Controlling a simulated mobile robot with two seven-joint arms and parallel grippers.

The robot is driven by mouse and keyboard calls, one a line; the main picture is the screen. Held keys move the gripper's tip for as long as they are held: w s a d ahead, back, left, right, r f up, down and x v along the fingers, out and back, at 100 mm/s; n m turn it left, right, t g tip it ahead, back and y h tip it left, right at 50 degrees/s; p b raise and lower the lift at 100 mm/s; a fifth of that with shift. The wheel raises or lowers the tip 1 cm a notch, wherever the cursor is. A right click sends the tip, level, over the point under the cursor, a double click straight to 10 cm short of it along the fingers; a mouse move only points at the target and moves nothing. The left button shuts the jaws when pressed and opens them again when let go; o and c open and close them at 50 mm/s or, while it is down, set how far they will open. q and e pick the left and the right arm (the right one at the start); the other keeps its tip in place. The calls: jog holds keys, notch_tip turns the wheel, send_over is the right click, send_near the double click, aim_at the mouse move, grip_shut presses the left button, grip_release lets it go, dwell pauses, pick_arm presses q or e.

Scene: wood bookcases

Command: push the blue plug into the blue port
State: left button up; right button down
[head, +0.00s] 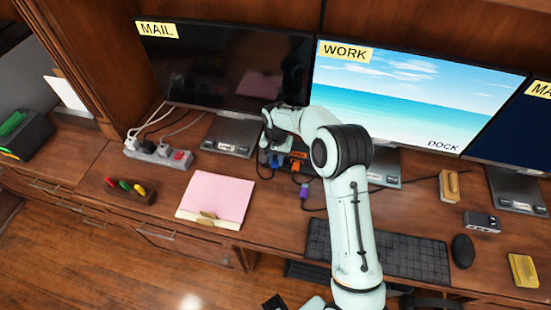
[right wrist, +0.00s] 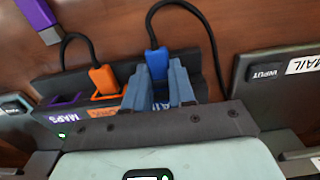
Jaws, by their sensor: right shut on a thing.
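My right gripper (right wrist: 158,76) is shut on the blue plug (right wrist: 157,62), whose black cable loops up and away. The plug stands between the fingers at the dark dock (right wrist: 70,88), over the part labelled MAIL. The fingers largely hide the blue port, so I cannot tell how deep the plug sits. In the head view my right arm reaches over the desk to the dock, and the blue plug (head: 276,157) shows just below the gripper (head: 273,140). My left gripper is not clearly in view.
An orange plug (right wrist: 103,78) stands at the orange port beside the blue one. A purple plug (head: 304,189) lies loose on the desk. Monitors (head: 225,65) stand behind. A power strip (head: 158,153), pink paper (head: 216,195) and keyboard (head: 400,252) lie around the dock.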

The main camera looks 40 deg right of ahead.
aim_at(276, 160)
pick_arm(q)
jog(key=shift+w+r, duration=0.15)
jog(key=shift+r, duration=0.1)
pick_arm(e)
jog(key=shift+w+d, duration=0.2)
jog(key=c, duration=0.9)
grip_release()
jog(key=shift+o, duration=0.2)
jog(key=shift+d, duration=0.1)
pick_arm(q)
jog(key=shift+w+r+p, duration=0.3)
jog(key=shift+r+p, duration=0.3)
jog(key=shift+p, duration=0.05)
pick_arm(e)
notch_tip(276, 160, up, 14)
jog(key=shift+a+f, duration=0.2)
jog(key=shift+f, duration=0.05)
